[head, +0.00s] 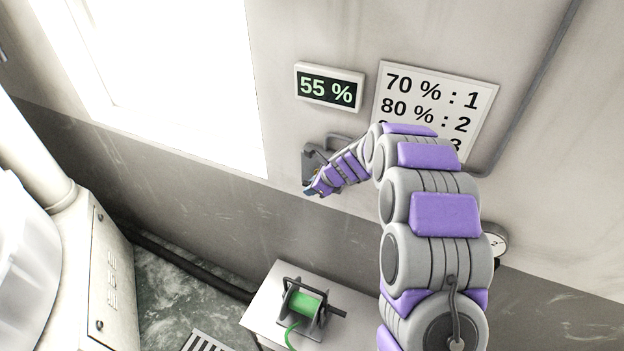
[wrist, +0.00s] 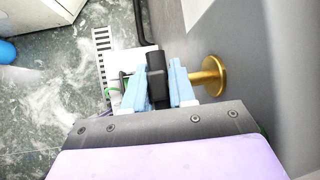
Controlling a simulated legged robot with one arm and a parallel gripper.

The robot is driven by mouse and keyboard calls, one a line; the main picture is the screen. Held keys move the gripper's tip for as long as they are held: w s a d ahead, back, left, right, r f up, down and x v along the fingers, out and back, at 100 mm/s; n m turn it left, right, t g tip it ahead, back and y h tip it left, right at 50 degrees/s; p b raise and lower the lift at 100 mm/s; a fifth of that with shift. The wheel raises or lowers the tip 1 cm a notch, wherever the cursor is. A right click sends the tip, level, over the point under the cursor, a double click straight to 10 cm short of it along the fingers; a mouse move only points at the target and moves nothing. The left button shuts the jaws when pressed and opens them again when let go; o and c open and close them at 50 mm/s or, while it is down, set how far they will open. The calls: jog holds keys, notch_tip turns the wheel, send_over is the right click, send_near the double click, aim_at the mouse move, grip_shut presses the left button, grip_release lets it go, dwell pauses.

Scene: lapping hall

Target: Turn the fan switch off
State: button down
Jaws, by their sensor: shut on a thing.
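The fan switch is a grey box (head: 309,166) on the wall below the display, partly covered by my arm in the head view. In the wrist view a black handle (wrist: 156,68) stands between the pale blue fingers of my gripper (wrist: 161,88), which is shut on it. A brass shaft with a round brass disc (wrist: 213,76) joins the wall just right of the fingers. In the head view my gripper (head: 312,190) is at the lower edge of the switch box. The switch's position marks are not readable.
A display (head: 328,88) reads 55 %. A wall chart (head: 437,104) lists 70 % : 1 and 80 % : 2; its third line is mostly hidden by my arm. A small table (head: 262,312) with a green hose reel (head: 306,306) stands below. A gauge (head: 495,240) is at right.

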jog(key=shift+w+r+h+p, duration=0.1)
jog(key=shift+r+h+p, duration=0.05)
jog(key=shift+h+p, duration=0.25)
dwell(0.3)
jog(key=c, duration=1)
grip_release()
jog(key=shift+c, duration=0.2)
jog(key=b+v, duration=0.2)
jog(key=v, duration=1.5)
jog(key=shift+w, duration=0.2)
